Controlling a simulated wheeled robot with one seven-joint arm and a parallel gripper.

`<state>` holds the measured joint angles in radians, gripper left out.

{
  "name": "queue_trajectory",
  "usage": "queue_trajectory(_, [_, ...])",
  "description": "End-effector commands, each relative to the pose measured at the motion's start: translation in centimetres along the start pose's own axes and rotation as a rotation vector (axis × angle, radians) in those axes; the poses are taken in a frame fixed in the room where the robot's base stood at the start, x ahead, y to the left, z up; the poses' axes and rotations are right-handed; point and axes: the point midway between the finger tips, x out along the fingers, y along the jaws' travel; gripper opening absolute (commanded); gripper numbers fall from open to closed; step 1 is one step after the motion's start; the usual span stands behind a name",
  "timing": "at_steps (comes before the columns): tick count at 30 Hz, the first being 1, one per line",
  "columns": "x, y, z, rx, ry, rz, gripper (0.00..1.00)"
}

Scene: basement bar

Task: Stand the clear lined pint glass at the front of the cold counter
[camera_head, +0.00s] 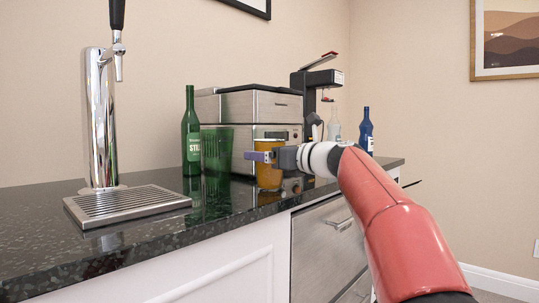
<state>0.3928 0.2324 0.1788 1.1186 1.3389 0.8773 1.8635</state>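My gripper (266,148) reaches in from the right over the black speckled cold counter (150,247). One bluish-purple finger crosses in front of an amber glass (268,177) near the front edge; a second grey-blue piece shows higher at its rim. I cannot tell whether the fingers press on it. The amber glass looks upright. A tall green ribbed glass (217,150) stands to its left. I cannot make out a clear lined pint glass; the gripper hides part of the amber one.
A green bottle (191,135) and a steel machine (250,107) stand behind. A chrome tap (101,120) and drip tray (125,206) are at left. A black device (315,90), clear bottle (334,127) and blue bottle (366,130) stand at right. The front counter strip is clear.

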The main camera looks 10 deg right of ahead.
Motion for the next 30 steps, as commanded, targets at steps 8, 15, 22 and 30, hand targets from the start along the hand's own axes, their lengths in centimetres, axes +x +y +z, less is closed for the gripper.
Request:
queue_trajectory(8, [0.0, 0.0, 0.2, -0.001, 0.0, 0.0, 0.87])
queue_trajectory(15, [-3.2, -0.1, 0.2, -0.002, 0.0, -0.005, 0.87])
queue_trajectory(22, [-8.2, -0.1, 0.2, -0.002, 0.0, -0.005, 0.87])
queue_trajectory(30, [-11.6, 0.0, 0.2, -0.001, 0.0, -0.001, 0.87])
